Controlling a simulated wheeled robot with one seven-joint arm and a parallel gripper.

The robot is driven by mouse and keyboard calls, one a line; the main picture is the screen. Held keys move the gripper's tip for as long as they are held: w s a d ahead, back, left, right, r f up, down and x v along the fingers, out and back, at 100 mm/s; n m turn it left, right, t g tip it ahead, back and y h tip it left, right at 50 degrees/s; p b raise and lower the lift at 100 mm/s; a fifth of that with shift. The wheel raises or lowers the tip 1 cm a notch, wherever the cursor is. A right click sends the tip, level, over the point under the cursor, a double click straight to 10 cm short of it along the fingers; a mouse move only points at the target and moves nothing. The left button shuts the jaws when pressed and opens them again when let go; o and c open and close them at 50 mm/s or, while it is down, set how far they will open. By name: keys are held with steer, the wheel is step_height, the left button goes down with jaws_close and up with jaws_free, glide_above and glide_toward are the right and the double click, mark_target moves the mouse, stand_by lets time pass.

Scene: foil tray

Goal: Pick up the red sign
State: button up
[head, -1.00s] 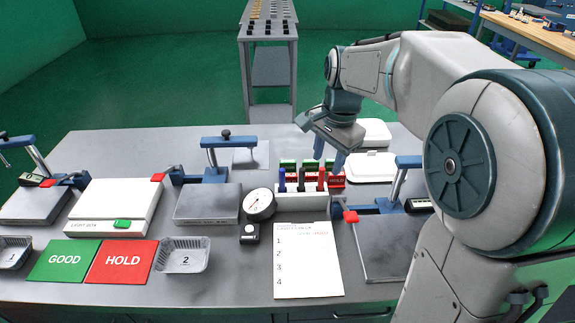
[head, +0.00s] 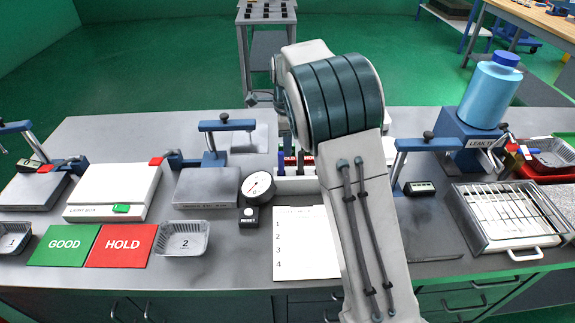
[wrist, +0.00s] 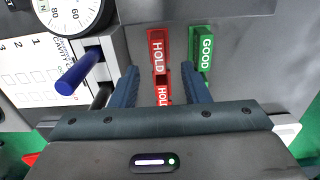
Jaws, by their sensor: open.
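In the wrist view, a small red HOLD sign (wrist: 157,50) stands in a row beside a green GOOD sign (wrist: 206,50). A second red HOLD piece (wrist: 163,92) shows partly between my fingers, its lower part hidden by my gripper body. My gripper (wrist: 159,72) is open, with one blue finger on each side of the red pieces; I cannot tell if they touch. In the head view my own arm hides the gripper and most of the signs. A larger flat red HOLD mat (head: 122,245) lies at the table's left front.
A white pen holder (head: 296,185) with a blue marker (wrist: 78,72) stands left of the signs. A dial gauge (head: 258,187) and a checklist sheet (head: 305,243) are close by. A blue bottle (head: 490,88) and a tool tray (head: 505,215) are at the right.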

mark_target(288, 159)
steer(key=shift+s+f, duration=0.1)
steer(key=shift+f, duration=3.35)
jaws_close()
